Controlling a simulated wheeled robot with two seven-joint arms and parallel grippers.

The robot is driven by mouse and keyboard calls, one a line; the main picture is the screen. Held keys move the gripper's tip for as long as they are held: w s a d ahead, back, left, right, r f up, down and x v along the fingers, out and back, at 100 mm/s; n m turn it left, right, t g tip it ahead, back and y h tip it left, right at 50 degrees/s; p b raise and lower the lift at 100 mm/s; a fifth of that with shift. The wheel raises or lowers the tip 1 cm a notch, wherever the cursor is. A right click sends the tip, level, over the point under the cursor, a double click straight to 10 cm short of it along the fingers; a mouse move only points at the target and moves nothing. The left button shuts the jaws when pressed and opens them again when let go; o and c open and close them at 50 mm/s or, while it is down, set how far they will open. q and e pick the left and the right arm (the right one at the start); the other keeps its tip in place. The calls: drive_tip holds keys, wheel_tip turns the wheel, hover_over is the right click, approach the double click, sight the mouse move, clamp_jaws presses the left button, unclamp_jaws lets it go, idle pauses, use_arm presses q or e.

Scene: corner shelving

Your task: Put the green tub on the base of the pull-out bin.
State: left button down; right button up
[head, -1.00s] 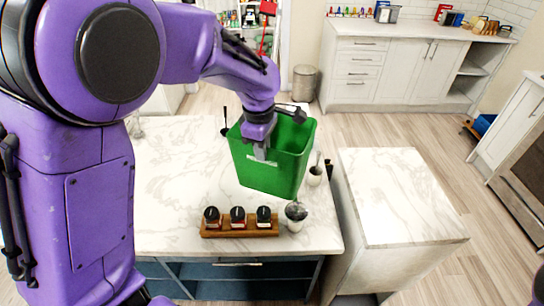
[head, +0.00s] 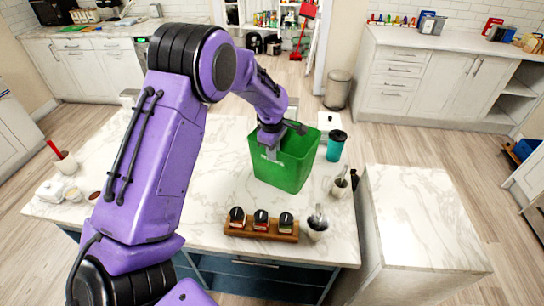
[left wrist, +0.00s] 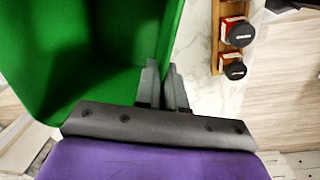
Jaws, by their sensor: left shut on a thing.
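The green tub (head: 290,170) is upright over the back right part of the marble-topped island. I cannot tell whether its bottom touches the worktop. In the left wrist view the fingers (left wrist: 163,78) pinch the edge of the tub (left wrist: 100,60), whose inside looks empty. I cannot make out the pull-out bin or its base in these views. My right gripper is not in view.
A wooden rack (head: 240,231) with 3 dark-lidded jars and a pale cup (head: 317,226) stand in front of the tub. A teal cup (head: 336,146) and a utensil pot (head: 340,187) are to its right. A lower marble block (head: 425,215) stands right of the island.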

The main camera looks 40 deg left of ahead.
sight(272, 174)
use_arm(q)
drive_tip(key=shift+w+a+f+p, duration=0.15)
drive_tip(key=shift+a+f, duration=0.05)
drive_tip(key=shift+f, duration=0.6)
drive_tip(key=shift+w+a+f+p, duration=0.15)
drive_tip(key=shift+a+f+p, duration=0.1)
drive_tip(key=shift+f, duration=0.55)
drive_tip(key=shift+w+a+f+p, duration=0.1)
drive_tip(key=shift+w+a+f, duration=0.1)
drive_tip(key=shift+f, duration=0.6)
drive_tip(key=c, duration=1.2)
unclamp_jaws()
drive_tip(key=shift+s, duration=0.15)
drive_tip(key=shift+c, duration=0.2)
